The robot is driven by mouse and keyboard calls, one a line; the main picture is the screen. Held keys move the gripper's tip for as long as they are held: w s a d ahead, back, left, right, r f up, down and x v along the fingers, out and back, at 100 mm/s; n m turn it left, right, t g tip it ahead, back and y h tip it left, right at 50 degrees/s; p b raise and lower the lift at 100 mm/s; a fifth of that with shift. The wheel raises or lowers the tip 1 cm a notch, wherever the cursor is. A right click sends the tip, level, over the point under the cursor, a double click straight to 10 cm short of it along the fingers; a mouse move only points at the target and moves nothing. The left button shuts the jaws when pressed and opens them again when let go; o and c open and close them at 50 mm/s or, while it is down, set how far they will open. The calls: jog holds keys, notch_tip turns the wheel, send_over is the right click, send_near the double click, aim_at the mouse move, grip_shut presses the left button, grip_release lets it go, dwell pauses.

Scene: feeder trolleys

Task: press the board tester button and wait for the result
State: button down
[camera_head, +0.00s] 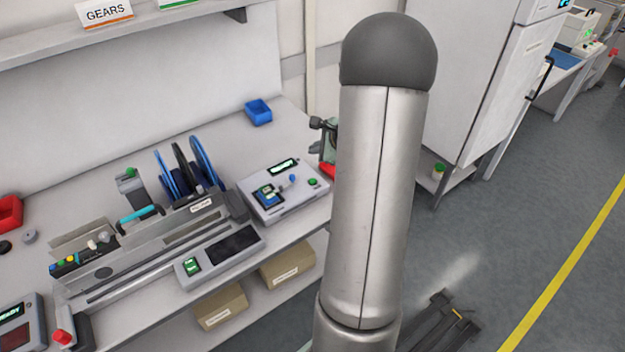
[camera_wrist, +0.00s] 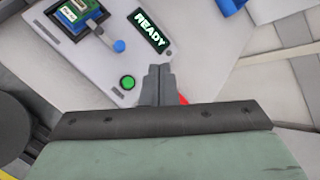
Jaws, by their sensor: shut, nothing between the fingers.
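The board tester (camera_head: 283,192) is a pale box at the right end of the bench. Its green button (camera_head: 312,182) sits near its front right corner, and its small screen (camera_head: 283,167) is lit green. In the wrist view the screen reads READY (camera_wrist: 149,31), and the green button (camera_wrist: 127,82) shows beside my gripper (camera_wrist: 157,72). My gripper's fingers are shut and empty, just right of the button in that picture and apart from it in the image. A green board (camera_wrist: 78,10) sits in the tester beside a blue-knobbed lever (camera_wrist: 119,46). In the head view my arm hides most of the gripper.
A feeder with blue reels (camera_head: 190,172) and a long grey fixture (camera_head: 160,245) stand left of the tester. A blue bin (camera_head: 258,111) is behind it. Cardboard boxes (camera_head: 287,265) lie on the shelf below. A white cabinet (camera_head: 470,80) stands right of my arm.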

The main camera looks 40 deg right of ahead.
notch_tip(320, 180, down, 8)
jog(key=b, duration=0.5)
jog(key=shift+r+b, duration=0.1)
jog(key=shift+b, duration=0.25)
jog(key=shift+f+b, duration=0.5)
jog(key=shift+b, duration=0.15)
dwell(1.0)
jog(key=shift+f+b, duration=0.45)
jog(key=shift+b, duration=0.25)
jog(key=shift+f+b, duration=0.4)
jog(key=shift+b, duration=0.15)
dwell(0.5)
jog(key=shift+r, duration=0.1)
jog(key=shift+r+p, duration=0.5)
jog(key=shift+r, duration=0.25)
jog(key=shift+r+p, duration=1.65)
jog(key=shift+r, duration=0.85)
